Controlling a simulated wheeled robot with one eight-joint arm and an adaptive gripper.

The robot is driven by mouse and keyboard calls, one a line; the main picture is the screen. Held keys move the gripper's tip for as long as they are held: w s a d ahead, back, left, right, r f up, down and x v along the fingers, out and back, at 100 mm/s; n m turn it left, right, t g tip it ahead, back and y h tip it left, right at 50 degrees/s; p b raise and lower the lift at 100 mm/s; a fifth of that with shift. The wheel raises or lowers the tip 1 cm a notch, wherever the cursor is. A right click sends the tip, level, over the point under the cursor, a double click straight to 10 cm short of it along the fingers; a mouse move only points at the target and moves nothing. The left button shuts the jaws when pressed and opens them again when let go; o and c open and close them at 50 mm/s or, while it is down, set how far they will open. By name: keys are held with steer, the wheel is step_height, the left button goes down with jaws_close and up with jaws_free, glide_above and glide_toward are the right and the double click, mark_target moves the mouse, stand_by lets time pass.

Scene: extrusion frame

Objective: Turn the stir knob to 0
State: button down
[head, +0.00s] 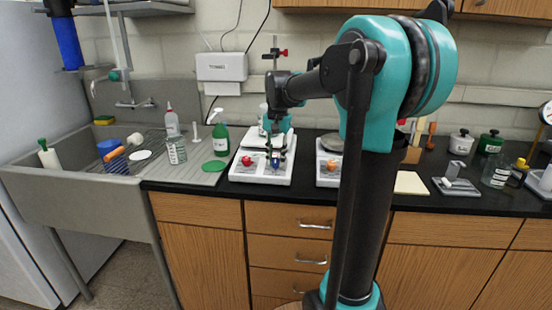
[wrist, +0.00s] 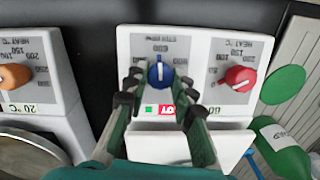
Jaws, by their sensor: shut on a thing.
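The stir knob (wrist: 160,75) is blue with a white pointer mark, on the front panel of a white hot plate (wrist: 132,45). Its scale is upside down in the wrist view, and the pointer is toward the top of the picture, near a printed 600. My gripper (wrist: 161,79) has one finger on each side of this knob and is shut on it. In the head view, my gripper (head: 276,157) reaches down to the hot plate (head: 240,177), where the blue knob (head: 276,164) shows small between the fingers.
A red label and green light sit below the stir knob. A second hot plate with an orange knob (head: 331,165) stands to the right. A green bottle (head: 220,138) stands left.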

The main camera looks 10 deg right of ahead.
steer(key=n+h, duration=0.1)
steer(key=n, duration=0.5)
steer(key=shift+a, duration=0.15)
steer(key=n+h, duration=0.1)
steer(key=n, duration=0.4)
steer(key=shift+a, duration=0.1)
steer(key=n+h, duration=0.1)
steer(key=n, duration=0.4)
steer(key=shift+s+a+n+t, duration=0.1)
steer(key=shift+n+t, duration=0.2)
steer(key=shift+t, duration=0.1)
steer(key=n+t, duration=0.1)
steer(key=n, duration=0.5)
steer(key=shift+s+h, duration=0.1)
steer(key=shift+h, duration=0.2)
steer(key=c, duration=1.3)
jaws_free()
steer(key=shift+o, duration=0.2)
